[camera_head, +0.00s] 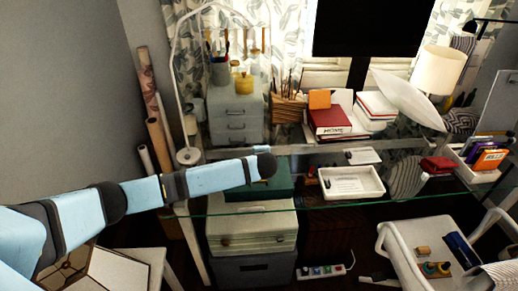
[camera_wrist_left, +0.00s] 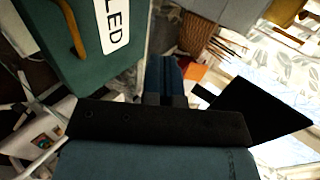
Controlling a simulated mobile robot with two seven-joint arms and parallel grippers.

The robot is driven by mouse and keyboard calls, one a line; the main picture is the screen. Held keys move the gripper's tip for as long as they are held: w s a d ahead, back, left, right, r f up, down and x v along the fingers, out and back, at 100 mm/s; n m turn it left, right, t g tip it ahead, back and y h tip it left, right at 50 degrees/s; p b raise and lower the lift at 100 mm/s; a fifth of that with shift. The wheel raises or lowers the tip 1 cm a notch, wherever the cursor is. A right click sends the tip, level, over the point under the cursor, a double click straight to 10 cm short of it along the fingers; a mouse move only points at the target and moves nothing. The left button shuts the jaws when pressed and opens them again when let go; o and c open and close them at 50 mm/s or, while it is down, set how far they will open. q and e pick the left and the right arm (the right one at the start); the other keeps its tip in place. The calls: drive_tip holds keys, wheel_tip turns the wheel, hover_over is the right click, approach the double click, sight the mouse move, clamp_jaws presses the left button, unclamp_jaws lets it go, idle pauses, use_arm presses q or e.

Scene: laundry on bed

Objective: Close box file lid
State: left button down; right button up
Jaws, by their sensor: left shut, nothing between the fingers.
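The dark green box file (camera_head: 285,180) sits on the glass desk, left of the white paper tray, partly hidden behind my left forearm. In the left wrist view, a green face of the box file (camera_wrist_left: 80,50) fills the upper left, with a white label ending in "LED" and a brown handle or strap. I cannot tell how far its lid is open. My left gripper (camera_wrist_left: 165,68) shows in the left wrist view with its fingers together and empty, beside the green face, apparently apart from it. In the head view the gripper itself is hidden beyond the wrist. My right gripper is not in view.
A white paper tray (camera_head: 351,182) lies on the glass desk (camera_head: 420,192). Red binders (camera_head: 330,120), a drawer unit (camera_head: 236,116) and a wicker holder (camera_head: 288,108) stand behind. A white lamp stem rises at the left. A white cart (camera_head: 425,240) stands at the lower right.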

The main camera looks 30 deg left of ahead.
use_arm(q)
drive_tip(key=t+y+b, duration=0.1)
drive_tip(key=t+b, duration=0.1)
hover_over(261, 190)
drive_tip(key=f, duration=0.3)
drive_tip(key=w+f, duration=0.1)
drive_tip(key=shift+a+f, duration=0.15)
drive_tip(key=shift+a, duration=0.2)
drive_tip(key=shift+s+d+f+b, duration=0.1)
drive_tip(key=shift+s+f+b, duration=0.15)
drive_tip(key=shift+f+b, duration=0.1)
drive_tip(key=shift+s+d+f+b, duration=0.1)
drive_tip(key=shift+s+f+b, duration=0.15)
drive_tip(key=shift+f, duration=0.25)
drive_tip(key=shift+s+d+f+b, duration=0.1)
drive_tip(key=shift+f+b, duration=0.1)
drive_tip(key=shift+f, duration=0.25)
drive_tip(key=shift+s+d+f, duration=0.1)
drive_tip(key=shift+s+f, duration=0.05)
drive_tip(key=shift+f, duration=0.4)
